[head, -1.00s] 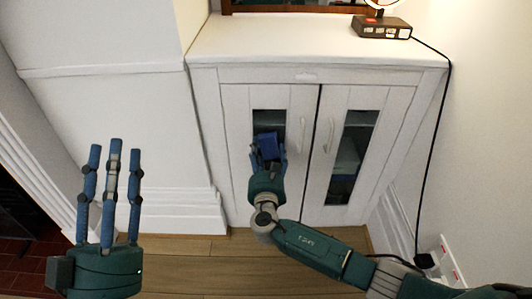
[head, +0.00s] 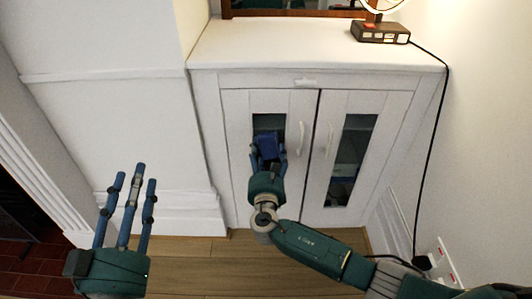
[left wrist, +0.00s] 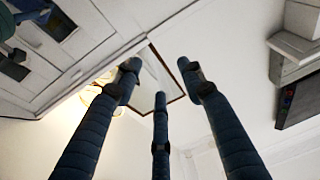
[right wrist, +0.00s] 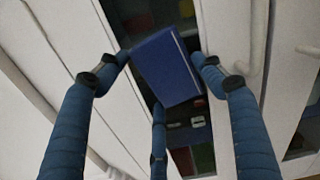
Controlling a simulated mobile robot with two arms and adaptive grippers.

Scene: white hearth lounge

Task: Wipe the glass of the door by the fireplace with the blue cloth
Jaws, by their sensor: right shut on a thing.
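The blue cloth (head: 267,147) is a folded block held at the glass of the left cabinet door. The left door (head: 237,160) is white with a narrow glass pane (head: 268,121); the cloth and gripper hide the pane's lower part. My right gripper (head: 268,156) is shut on the cloth, which also shows between the fingertips in the right wrist view (right wrist: 165,67). The cloth looks against or very close to the glass; exact contact is hard to tell. My left gripper (head: 134,178) is open and empty, in front of the white wall at the left.
The right door (head: 317,185) has its own glass pane (head: 350,160); both doors look closed, with white handles (head: 301,134) near the middle. A lamp with a dark base (head: 380,30) stands on the cabinet top (head: 290,45). Its black cord runs down the right wall to a socket.

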